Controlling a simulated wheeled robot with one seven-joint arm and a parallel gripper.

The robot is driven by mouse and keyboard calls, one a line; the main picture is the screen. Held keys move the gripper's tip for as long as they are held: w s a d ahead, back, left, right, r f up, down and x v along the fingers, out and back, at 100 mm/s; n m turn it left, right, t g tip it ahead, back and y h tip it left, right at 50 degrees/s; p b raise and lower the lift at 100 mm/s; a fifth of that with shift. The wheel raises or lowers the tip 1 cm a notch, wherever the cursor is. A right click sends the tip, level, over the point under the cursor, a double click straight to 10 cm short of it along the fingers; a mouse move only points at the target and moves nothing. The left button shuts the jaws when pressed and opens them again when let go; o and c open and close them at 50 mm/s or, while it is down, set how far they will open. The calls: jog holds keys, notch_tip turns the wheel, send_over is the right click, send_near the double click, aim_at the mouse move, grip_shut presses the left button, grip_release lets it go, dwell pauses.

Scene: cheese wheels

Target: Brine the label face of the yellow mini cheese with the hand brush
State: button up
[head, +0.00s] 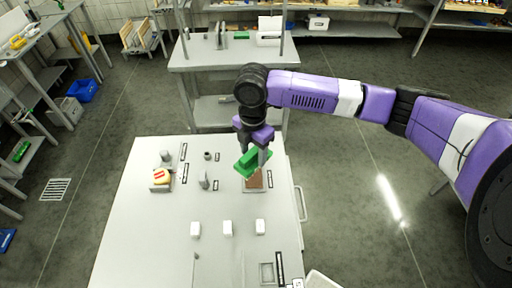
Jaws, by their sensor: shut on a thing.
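The yellow mini cheese (161,176) sits in a small grey holder (160,188) at the left of the white table. A red mark shows on the face that I see. My gripper (254,148) points down over the table's right part and is shut on a green block-shaped thing, which looks like the hand brush (249,163). The brush is tilted and lies over or just above a brown-topped tray (256,184). I cannot tell whether they touch. The brush's underside is hidden. The gripper is well to the right of the cheese.
Between cheese and brush stand a grey upright piece (204,182) and a small dark cup (207,156). A grey post (166,157) stands behind the cheese. Several white blocks (228,228) line the table's front part. The white table (140,245) is clear at its front left.

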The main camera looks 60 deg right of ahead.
aim_at(253, 164)
jog(key=shift+f, duration=0.75)
jog(key=shift+f+b, duration=1.65)
jog(key=shift+f, duration=0.5)
jog(key=shift+f, duration=0.6)
jog(key=shift+r, duration=0.1)
notch_tip(253, 164, up, 5)
jog(key=p, duration=0.3)
jog(key=shift+p, duration=0.3)
jog(key=shift+r, duration=0.95)
jog(key=shift+a, duration=0.1)
